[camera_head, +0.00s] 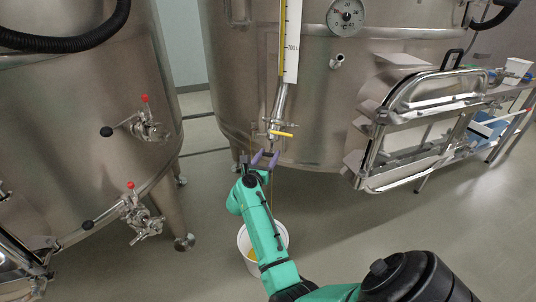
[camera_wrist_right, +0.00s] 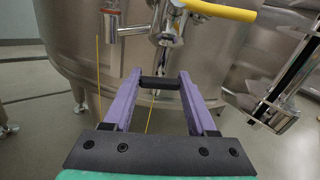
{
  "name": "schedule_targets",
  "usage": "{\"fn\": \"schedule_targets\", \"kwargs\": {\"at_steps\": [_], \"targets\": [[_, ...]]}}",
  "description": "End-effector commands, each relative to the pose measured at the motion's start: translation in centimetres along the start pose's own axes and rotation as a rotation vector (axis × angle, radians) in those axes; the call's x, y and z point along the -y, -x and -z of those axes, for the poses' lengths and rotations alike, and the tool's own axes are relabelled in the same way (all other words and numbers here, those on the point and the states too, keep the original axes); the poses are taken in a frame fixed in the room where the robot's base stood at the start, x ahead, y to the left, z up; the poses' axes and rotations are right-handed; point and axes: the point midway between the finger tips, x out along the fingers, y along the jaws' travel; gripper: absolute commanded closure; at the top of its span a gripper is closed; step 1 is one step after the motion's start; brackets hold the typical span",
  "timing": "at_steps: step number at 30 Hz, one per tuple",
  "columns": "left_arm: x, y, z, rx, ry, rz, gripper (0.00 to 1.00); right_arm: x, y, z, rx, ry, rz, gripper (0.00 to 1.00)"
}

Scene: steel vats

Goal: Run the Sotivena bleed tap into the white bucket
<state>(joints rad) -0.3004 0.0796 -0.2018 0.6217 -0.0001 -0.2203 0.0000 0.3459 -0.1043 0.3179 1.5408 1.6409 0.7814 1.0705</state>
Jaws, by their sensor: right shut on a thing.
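My right gripper (camera_head: 265,158) has purple fingers and is in front of the middle vat, below its sight gauge. In the wrist view the right gripper (camera_wrist_right: 160,85) is shut on a short black bar (camera_wrist_right: 160,83) that spans the fingertips. The white bucket (camera_head: 243,240) is below, partly hidden by my arm, with yellow inside. No Sotivena label is readable.
Thin yellow lines run downward near the gripper (camera_wrist_right: 98,75). The left vat (camera_head: 85,130) carries red-knobbed valves (camera_head: 148,125). A steel hatch frame (camera_head: 420,120) juts out at right. Grey floor (camera_head: 350,225) is open right of the bucket.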

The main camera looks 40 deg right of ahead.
Motion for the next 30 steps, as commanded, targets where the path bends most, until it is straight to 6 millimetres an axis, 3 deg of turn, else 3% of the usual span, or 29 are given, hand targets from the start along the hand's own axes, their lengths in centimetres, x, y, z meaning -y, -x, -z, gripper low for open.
{"fn": "schedule_targets", "kwargs": {"at_steps": [30], "targets": [[0.1, 7.0, 0.6, 0.000, 0.003, 0.001, 1.00, 0.1, 0.0, -0.2, -0.003, 0.924, 0.000, 0.98]]}}
